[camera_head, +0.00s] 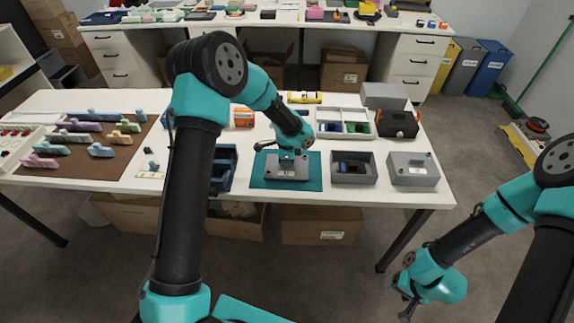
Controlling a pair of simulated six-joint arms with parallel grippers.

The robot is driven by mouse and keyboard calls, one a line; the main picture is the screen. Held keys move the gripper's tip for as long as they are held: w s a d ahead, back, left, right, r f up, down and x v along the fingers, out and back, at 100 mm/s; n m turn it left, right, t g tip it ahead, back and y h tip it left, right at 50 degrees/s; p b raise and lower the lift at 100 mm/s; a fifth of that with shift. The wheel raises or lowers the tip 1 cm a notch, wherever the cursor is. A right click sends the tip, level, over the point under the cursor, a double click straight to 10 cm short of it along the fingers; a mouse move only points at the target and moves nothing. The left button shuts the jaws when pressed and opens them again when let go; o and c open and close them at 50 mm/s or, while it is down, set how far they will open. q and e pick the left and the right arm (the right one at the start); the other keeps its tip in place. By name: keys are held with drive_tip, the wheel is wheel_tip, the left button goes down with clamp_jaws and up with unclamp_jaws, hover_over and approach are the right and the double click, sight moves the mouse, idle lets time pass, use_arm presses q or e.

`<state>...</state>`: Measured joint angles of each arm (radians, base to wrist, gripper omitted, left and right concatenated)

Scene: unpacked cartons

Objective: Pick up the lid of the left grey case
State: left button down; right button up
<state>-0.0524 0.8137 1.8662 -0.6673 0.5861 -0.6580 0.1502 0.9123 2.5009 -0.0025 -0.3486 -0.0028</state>
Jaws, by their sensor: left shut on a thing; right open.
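A grey lid (282,174) is at the teal mat (258,181) in the middle of the white table. My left gripper (290,156) points down and is shut on the top of this lid; its fingertips are small and partly hidden by the wrist. The left grey case (337,180) stands open just right of the mat, with dark things inside. A second grey case (414,180) to its right has its lid on. I cannot tell whether the held lid touches the mat. My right gripper (404,298) is open and empty, low over the floor right of the table.
A dark blue bin (228,183) stands left of the mat. Behind are a white divided tray (343,115), an orange-and-black case (397,125) and a grey box (385,95). A brown mat (75,171) with several coloured pieces lies at the left.

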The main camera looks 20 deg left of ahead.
use_arm(q)
drive_tip(key=shift+r, duration=0.1)
drive_tip(key=shift+r, duration=0.5)
drive_tip(key=shift+s+d+r, duration=0.1)
drive_tip(key=shift+s+r, duration=0.1)
drive_tip(key=shift+r, duration=1.05)
drive_tip(key=s+d, duration=0.2)
drive_tip(key=s, duration=0.5)
drive_tip(key=s+d+r, duration=0.1)
drive_tip(key=s+d, duration=0.2)
drive_tip(key=s, duration=0.4)
drive_tip(key=shift+s+d+r, duration=0.15)
drive_tip(key=shift+s, duration=0.2)
drive_tip(key=shift+w, duration=0.15)
